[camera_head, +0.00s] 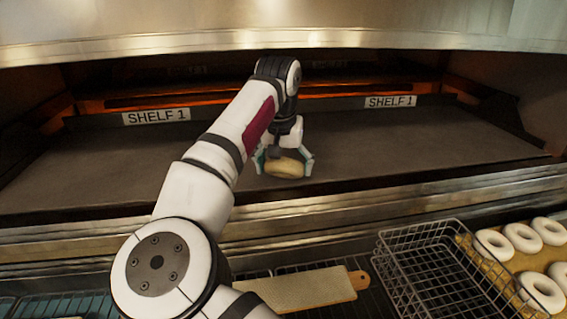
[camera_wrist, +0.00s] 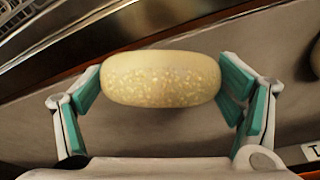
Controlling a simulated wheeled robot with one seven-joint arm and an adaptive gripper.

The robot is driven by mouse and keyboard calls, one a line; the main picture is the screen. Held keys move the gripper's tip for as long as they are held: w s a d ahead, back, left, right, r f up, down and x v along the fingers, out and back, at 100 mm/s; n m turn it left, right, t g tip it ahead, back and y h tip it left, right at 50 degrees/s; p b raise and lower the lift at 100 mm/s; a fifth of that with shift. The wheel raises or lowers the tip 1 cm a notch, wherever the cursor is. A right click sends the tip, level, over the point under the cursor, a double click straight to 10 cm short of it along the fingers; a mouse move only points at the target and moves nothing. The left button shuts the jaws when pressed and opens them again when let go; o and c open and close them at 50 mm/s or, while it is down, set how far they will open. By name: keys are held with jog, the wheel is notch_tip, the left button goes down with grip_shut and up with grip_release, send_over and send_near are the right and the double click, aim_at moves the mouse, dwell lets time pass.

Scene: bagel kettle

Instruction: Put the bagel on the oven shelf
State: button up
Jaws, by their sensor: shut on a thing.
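The bagel (camera_head: 284,168) is pale and round, held between the fingers of my gripper (camera_head: 284,163) over the front part of the oven shelf (camera_head: 400,148). In the wrist view the bagel (camera_wrist: 160,78) fills the space between the teal finger pads of my gripper (camera_wrist: 162,85), its speckled side facing the camera. The shelf is a wide dark flat surface inside the oven, marked with SHELF 1 labels (camera_head: 156,116). I cannot tell whether the bagel touches the shelf or hangs just above it. My arm hides part of the shelf's left middle.
Metal oven trim (camera_head: 400,190) runs along the shelf front, and a steel hood (camera_head: 300,25) hangs above. Below are a wire basket (camera_head: 440,268), a board with several white bagels (camera_head: 525,240), and a speckled paddle (camera_head: 300,288). The shelf's right side looks clear.

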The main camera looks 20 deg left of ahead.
jog(key=w+b, duration=0.1)
jog(key=b, duration=0.1)
jog(key=w+a+b, duration=0.1)
jog(key=shift+w+f, duration=0.25)
jog(key=shift+w, duration=0.05)
jog(key=shift+w+a+r+b, duration=0.1)
jog(key=shift+w+a+b, duration=0.3)
jog(key=shift+b, duration=0.4)
jog(key=shift+s+d+p, duration=0.1)
jog(key=shift+s+p, duration=0.05)
jog(key=shift+p, duration=0.45)
jog(key=shift+f, duration=0.2)
jog(key=o, duration=1.2)
jog(key=shift+f, duration=0.1)
